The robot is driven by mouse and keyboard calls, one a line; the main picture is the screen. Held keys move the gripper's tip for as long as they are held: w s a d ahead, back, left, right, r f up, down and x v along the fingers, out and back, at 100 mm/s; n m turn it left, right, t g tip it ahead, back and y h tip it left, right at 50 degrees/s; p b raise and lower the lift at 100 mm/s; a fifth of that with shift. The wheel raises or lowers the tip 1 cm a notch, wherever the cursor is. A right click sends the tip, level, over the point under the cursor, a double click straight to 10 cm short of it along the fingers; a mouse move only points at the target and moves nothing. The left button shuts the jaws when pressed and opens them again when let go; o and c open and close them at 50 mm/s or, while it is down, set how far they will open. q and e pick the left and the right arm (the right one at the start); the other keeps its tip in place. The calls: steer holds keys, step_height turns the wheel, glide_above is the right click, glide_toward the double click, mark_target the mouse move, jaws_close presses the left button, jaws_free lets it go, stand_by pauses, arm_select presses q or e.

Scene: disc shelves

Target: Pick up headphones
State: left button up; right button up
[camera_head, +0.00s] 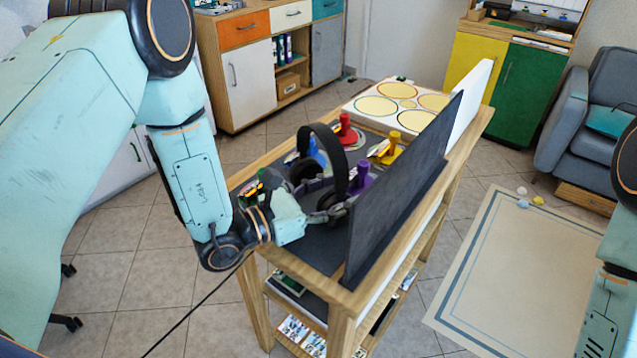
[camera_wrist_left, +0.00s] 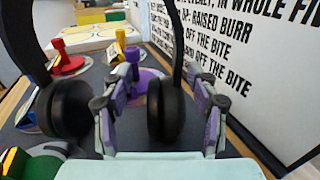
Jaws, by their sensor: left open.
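Black headphones (camera_head: 337,157) stand on the dark top of a wooden cart, headband up. In the left wrist view, the headphones' right ear cup (camera_wrist_left: 166,112) sits between the two purple-grey fingers of my left gripper (camera_wrist_left: 163,84). The fingers are apart, one on each side of the cup; I cannot tell whether either touches it. The other ear cup (camera_wrist_left: 66,106) is outside the fingers, to the left. My right gripper is out of view.
Red (camera_head: 345,130), yellow (camera_head: 391,148), blue (camera_head: 314,150) and purple (camera_head: 362,178) handled pieces stand close around the headphones. A dark upright panel (camera_head: 405,175) with lettering on its inner side borders the cart's right edge. A white board with yellow circles (camera_head: 398,90) lies at the far end.

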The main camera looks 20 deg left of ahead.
arm_select(q)
steer(key=shift+s+d+r, duration=0.1)
steer(key=shift+s+d, duration=0.05)
steer(key=shift+d, duration=0.25)
steer(key=shift+c, duration=1.2)
steer(key=shift+a, duration=0.35)
steer(key=c, duration=0.4)
steer(key=shift+d, duration=0.25)
jaws_close()
steer(key=shift+a, duration=0.15)
